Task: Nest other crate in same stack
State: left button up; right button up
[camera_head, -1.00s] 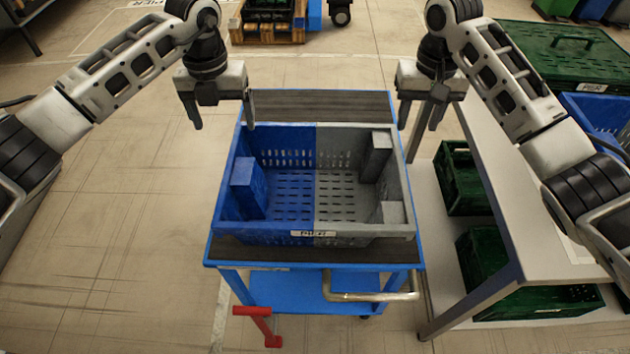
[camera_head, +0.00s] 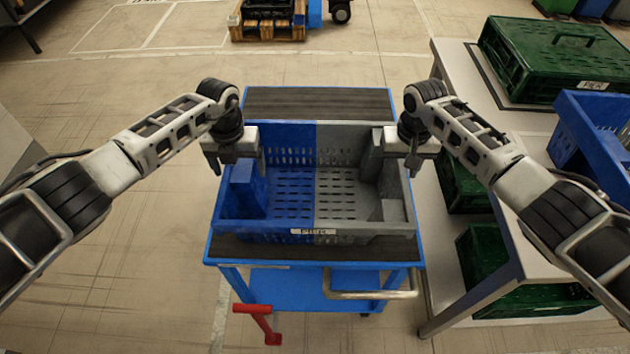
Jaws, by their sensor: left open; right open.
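A half-blue, half-grey crate (camera_head: 313,238) sits on the dark top of a blue cart (camera_head: 318,102), with a small label on its near wall. It looks empty apart from its corner blocks. My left gripper (camera_head: 236,168) is open over the crate's left side wall. My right gripper (camera_head: 396,165) is open over its right side wall. I cannot tell whether the fingers touch the walls. A blue crate (camera_head: 590,140) stands at the right, cut off by the picture edge. A green crate (camera_head: 552,62) with a lid and handle lies behind it on the light table.
The light table (camera_head: 480,105) stands close to the cart's right side. Green crates (camera_head: 520,300) sit on its lower shelf. The cart has a metal handle (camera_head: 372,296) and a red pedal (camera_head: 262,325) at the front. Floor to the left is clear.

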pick_arm(q)
jog(key=shift+f, duration=0.25)
pick_arm(e)
jog(key=shift+f, duration=0.25)
pick_arm(q)
jog(key=c, duration=0.7)
pick_arm(e)
jog(key=c, duration=0.7)
pick_arm(q)
jog(key=c, duration=0.5)
pick_arm(e)
grip_shut()
pick_arm(q)
jog(key=c, duration=0.3)
jog(key=shift+r, duration=0.15)
pick_arm(e)
jog(key=shift+r, duration=0.15)
